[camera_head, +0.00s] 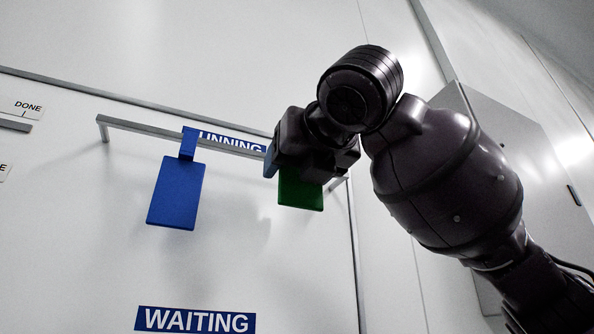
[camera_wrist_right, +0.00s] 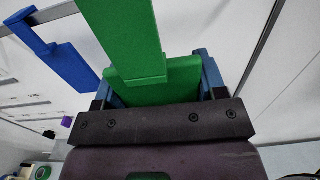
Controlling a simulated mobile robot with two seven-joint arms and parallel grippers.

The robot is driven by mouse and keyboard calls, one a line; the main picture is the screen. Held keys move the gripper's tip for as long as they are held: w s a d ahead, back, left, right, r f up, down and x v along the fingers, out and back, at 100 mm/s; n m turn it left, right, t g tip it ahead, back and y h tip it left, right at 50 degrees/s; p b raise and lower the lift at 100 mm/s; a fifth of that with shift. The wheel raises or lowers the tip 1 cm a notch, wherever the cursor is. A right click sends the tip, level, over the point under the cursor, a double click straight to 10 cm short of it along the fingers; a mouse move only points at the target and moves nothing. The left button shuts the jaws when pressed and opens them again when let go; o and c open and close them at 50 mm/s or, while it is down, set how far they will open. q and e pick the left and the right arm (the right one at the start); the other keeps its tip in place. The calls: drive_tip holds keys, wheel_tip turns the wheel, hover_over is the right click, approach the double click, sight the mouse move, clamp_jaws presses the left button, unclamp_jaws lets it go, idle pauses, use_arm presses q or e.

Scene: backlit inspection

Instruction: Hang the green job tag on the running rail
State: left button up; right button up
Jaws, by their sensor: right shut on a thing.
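The running rail (camera_head: 150,130) is a grey bar standing off the white wall, its "RUNNING" label partly covered. A blue tag (camera_head: 176,195) hangs on it by its hook, left of my right gripper (camera_head: 303,157). That gripper is shut on the green job tag (camera_head: 301,193), whose plate shows below the jaws, near the rail's right end. In the right wrist view the green tag (camera_wrist_right: 122,38) sits between blue fingers, with the blue tag (camera_wrist_right: 60,55) to its left. My gripper hides the green tag's top in the head view; I cannot tell whether it touches the rail. My left gripper is out of view.
A "WAITING" label (camera_head: 196,320) is on the wall below. A "DONE" label (camera_head: 22,107) and a rail end (camera_head: 15,125) are at the far left. A grey cabinet (camera_head: 540,150) stands at the right. The rail between the blue tag and my gripper is free.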

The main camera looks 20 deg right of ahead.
sight(265, 209)
drive_tip(key=shift+w+a, duration=0.25)
drive_tip(key=shift+w, duration=0.25)
drive_tip(key=shift+w+p, duration=0.6)
drive_tip(key=shift+w, duration=3.4)
drive_tip(key=shift+f, duration=0.45)
drive_tip(key=shift+f+b, duration=0.25)
drive_tip(key=shift+b, duration=0.1)
drive_tip(key=o, duration=1)
drive_tip(key=shift+s, duration=0.1)
